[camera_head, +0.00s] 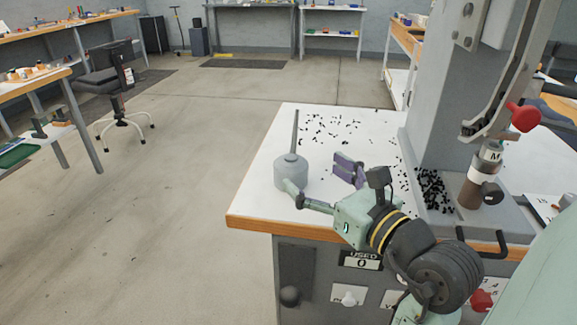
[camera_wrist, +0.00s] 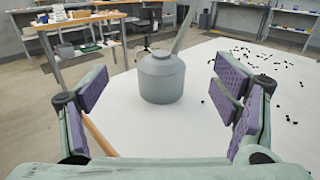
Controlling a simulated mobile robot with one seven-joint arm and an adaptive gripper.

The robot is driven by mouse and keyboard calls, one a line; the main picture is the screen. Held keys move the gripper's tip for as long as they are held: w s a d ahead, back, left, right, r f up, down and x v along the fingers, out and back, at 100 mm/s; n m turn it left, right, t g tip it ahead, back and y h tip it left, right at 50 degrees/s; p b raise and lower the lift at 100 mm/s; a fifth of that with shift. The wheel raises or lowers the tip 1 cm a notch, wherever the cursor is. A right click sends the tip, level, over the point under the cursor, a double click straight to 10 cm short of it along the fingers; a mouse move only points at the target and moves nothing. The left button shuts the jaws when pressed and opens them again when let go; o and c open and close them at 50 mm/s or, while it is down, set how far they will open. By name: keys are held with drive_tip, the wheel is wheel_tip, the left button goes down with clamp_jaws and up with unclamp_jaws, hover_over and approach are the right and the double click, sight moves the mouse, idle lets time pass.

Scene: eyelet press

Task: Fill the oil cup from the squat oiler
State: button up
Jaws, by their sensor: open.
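The squat oiler (camera_head: 291,173) is a grey round can with a thin spout, upright on the white table top (camera_head: 262,195) near its left edge. My gripper (camera_head: 322,178) is open and low over the table beside it. In the wrist view the oiler (camera_wrist: 162,80) stands centred ahead, between or just beyond the purple pads of my open gripper (camera_wrist: 161,86), with a gap on each side. Its spout leans up to the right there. I cannot make out the oil cup for certain in either view.
The grey press column (camera_head: 430,95) rises at the right, with a red knob (camera_head: 523,117) and a ram marked M (camera_head: 487,157). Small black pieces (camera_head: 433,190) lie scattered on the table top. The table's wooden edge (camera_head: 250,222) is close to the oiler.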

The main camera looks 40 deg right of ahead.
sight(295, 160)
drive_tip(key=w, duration=0.3)
drive_tip(key=shift+w+d+p, duration=0.15)
drive_tip(key=shift+w+p, duration=0.2)
drive_tip(key=shift+w, duration=0.05)
drive_tip(key=shift+w+d+f+p, duration=0.1)
drive_tip(key=shift+w+p, duration=0.15)
drive_tip(key=shift+w, duration=0.55)
drive_tip(key=shift+w+d+f+p, duration=0.15)
drive_tip(key=shift+w+p, duration=0.1)
drive_tip(key=shift+w, duration=0.5)
drive_tip(key=shift+w+d+f+p, duration=0.1)
drive_tip(key=shift+w+p, duration=0.15)
drive_tip(key=shift+w, duration=0.55)
drive_tip(key=shift+c, duration=0.5)
drive_tip(key=c, duration=1.4)
drive_tip(key=shift+c, duration=0.2)
